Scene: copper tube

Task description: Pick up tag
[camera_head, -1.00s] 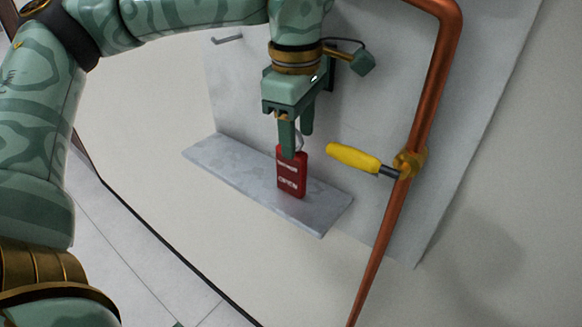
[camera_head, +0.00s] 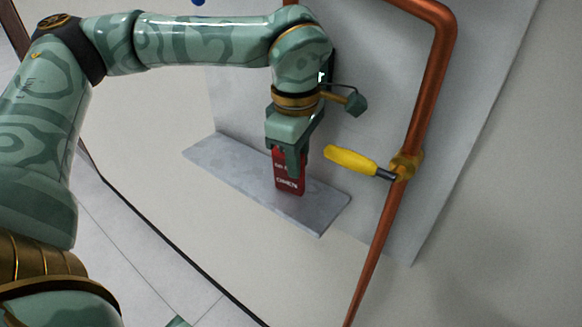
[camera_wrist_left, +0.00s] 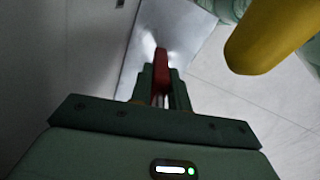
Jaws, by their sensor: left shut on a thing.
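The red tag (camera_head: 289,184) with white lettering stands upright at the grey shelf (camera_head: 225,163) in the head view. My left gripper (camera_head: 291,170) comes down on it from above and is shut on its upper part, with one finger covering part of its face. In the left wrist view the tag (camera_wrist_left: 161,70) shows edge-on between the two fingers of my left gripper (camera_wrist_left: 160,88). I cannot tell whether the tag's lower edge touches the shelf. My right gripper is not in view.
A copper pipe (camera_head: 419,112) runs down to the right of the shelf. A valve with a yellow handle (camera_head: 350,160) sticks out from it towards the gripper; the handle also shows in the left wrist view (camera_wrist_left: 262,38). A grey back panel (camera_head: 365,90) stands behind.

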